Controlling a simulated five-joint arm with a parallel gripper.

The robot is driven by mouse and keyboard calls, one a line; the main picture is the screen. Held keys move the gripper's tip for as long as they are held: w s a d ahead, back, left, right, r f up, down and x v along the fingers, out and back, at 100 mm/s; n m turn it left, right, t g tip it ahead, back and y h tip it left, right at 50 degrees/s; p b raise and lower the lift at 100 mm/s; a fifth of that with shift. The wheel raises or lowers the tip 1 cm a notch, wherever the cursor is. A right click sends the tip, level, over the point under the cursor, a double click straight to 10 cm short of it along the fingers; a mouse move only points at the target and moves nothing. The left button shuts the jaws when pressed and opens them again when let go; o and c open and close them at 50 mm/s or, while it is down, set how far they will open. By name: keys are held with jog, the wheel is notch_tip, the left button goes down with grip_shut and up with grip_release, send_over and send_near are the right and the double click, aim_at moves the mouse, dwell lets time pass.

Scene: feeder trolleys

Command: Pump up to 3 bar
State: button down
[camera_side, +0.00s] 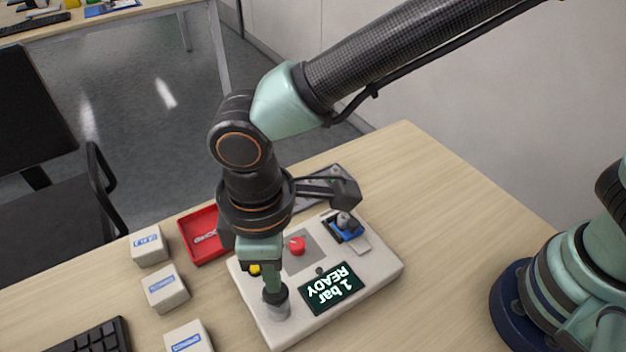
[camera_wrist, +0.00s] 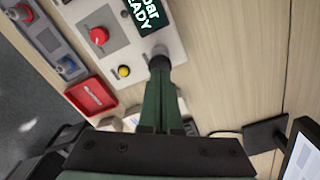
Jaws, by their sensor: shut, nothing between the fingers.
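A pale control box (camera_side: 375,277) lies on the wooden table, its display (camera_side: 331,289) reading "1 bar READY", upside down in the side view. It carries a red button (camera_side: 297,246), a yellow button (camera_side: 254,269), a blue-based switch (camera_side: 345,227) and a short grey cylinder (camera_side: 277,306) at its near-left corner. My gripper (camera_side: 272,289) is shut and empty, pointing down at the top of the grey cylinder. In the wrist view the fingertips (camera_wrist: 160,66) overlap the cylinder (camera_wrist: 158,54); I cannot tell whether they touch it. The red button (camera_wrist: 98,35) and yellow button (camera_wrist: 123,72) also show there.
A red tray (camera_side: 185,233) lies left of the box, and a grey panel (camera_side: 309,198) lies behind it. Several white blocks (camera_side: 166,289) with blue labels and a dark keyboard (camera_side: 92,341) are at left. The table is clear right of the box.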

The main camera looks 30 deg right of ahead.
dwell(0.4)
jog(key=shift+f, duration=0.25)
dwell(1.3)
jog(key=shift+f, duration=1.5)
jog(key=shift+r, duration=1.5)
